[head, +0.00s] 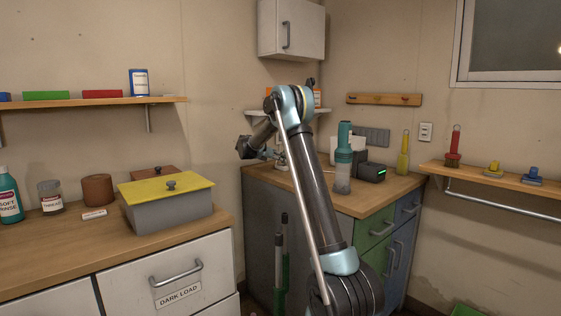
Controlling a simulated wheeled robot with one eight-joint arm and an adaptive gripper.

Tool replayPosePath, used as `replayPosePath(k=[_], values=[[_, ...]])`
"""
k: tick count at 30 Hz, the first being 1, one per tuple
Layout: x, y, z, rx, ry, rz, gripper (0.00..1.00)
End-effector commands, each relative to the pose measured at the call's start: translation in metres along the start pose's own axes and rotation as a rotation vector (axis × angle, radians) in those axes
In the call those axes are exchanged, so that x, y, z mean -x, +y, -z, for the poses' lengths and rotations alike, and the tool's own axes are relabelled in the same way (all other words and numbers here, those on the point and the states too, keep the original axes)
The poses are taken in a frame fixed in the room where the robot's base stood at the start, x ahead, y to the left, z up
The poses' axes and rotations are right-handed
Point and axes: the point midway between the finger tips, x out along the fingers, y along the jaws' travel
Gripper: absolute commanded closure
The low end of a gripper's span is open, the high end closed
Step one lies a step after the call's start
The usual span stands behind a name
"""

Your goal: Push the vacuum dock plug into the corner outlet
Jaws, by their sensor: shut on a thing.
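My gripper (268,154) shows small and partly hidden at the back left of the far counter, left of my upper arm link. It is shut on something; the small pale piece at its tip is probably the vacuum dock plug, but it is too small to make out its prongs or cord. A teal handheld vacuum (343,152) stands upright on the counter, right of my arm. Beside it is a black box with a green light (371,172), perhaps the dock. A white outlet plate (426,132) is on the right wall. My arm hides part of the corner, and I cannot identify a corner outlet there.
A grey strip (374,137) and a wooden peg rail (383,99) are on the wall behind the counter. A wall cabinet (291,30) and small shelf hang above. A yellow-lidded box (167,201) sits on the left counter.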

Motion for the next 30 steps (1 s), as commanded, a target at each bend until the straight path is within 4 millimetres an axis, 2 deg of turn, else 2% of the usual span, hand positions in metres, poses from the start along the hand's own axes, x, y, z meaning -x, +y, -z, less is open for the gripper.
replayPosePath(k=[16, 30], values=[[-0.0002, 0.0000, 0.0003, 0.000, 0.000, 0.000, 0.96], [-0.0036, 0.0002, 0.0084, 0.000, 0.000, 0.000, 0.96]])
